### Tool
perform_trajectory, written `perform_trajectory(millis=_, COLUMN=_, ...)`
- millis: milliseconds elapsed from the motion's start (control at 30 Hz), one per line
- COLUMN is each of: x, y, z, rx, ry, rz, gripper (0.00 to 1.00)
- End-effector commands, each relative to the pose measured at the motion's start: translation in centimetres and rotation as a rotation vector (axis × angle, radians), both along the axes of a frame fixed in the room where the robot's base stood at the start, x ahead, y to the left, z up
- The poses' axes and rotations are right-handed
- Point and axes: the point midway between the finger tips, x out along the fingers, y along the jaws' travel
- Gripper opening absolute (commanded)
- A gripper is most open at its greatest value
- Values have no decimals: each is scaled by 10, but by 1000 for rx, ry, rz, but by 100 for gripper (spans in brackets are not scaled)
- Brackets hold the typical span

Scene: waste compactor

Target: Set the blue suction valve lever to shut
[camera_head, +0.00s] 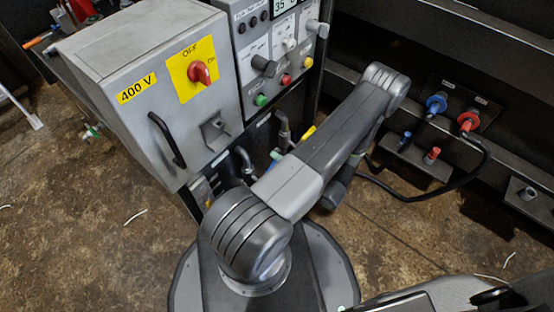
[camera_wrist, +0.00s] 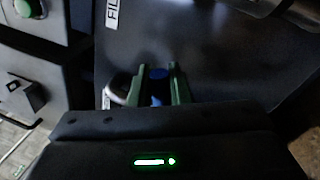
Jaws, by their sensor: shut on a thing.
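The blue lever (camera_wrist: 158,88) shows as a dark blue piece between the two green fingers of my gripper (camera_wrist: 160,84) in the wrist view. The fingers are shut on it, one on each side. The lever's far end and its pivot are hard to make out against the dark panel, so I cannot tell its exact angle. In the head view my own arm crosses in front of the lower cabinet area and hides most of the gripper and the lever.
A grey 400 V cabinet (camera_head: 125,60) with a red switch (camera_head: 199,72) stands left of my arm. A control panel (camera_head: 262,55) adjoins it. Blue (camera_head: 436,104) and red (camera_head: 468,121) couplings with a black hose are on the right. A rounded grey fitting (camera_wrist: 120,87) sits beside the fingers.

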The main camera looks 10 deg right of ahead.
Motion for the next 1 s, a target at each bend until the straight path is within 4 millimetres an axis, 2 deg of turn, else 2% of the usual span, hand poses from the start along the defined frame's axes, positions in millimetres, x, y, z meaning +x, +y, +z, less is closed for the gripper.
perform_trajectory(millis=33, x=0, y=-1, z=-9, rx=32, ry=26, rz=0, gripper=0)
perform_trajectory(millis=400, x=-1, y=0, z=-30, rx=230, ry=179, rz=-1, gripper=0)
perform_trajectory(millis=1000, x=-2, y=1, z=-38, rx=306, ry=239, rz=-1, gripper=0)
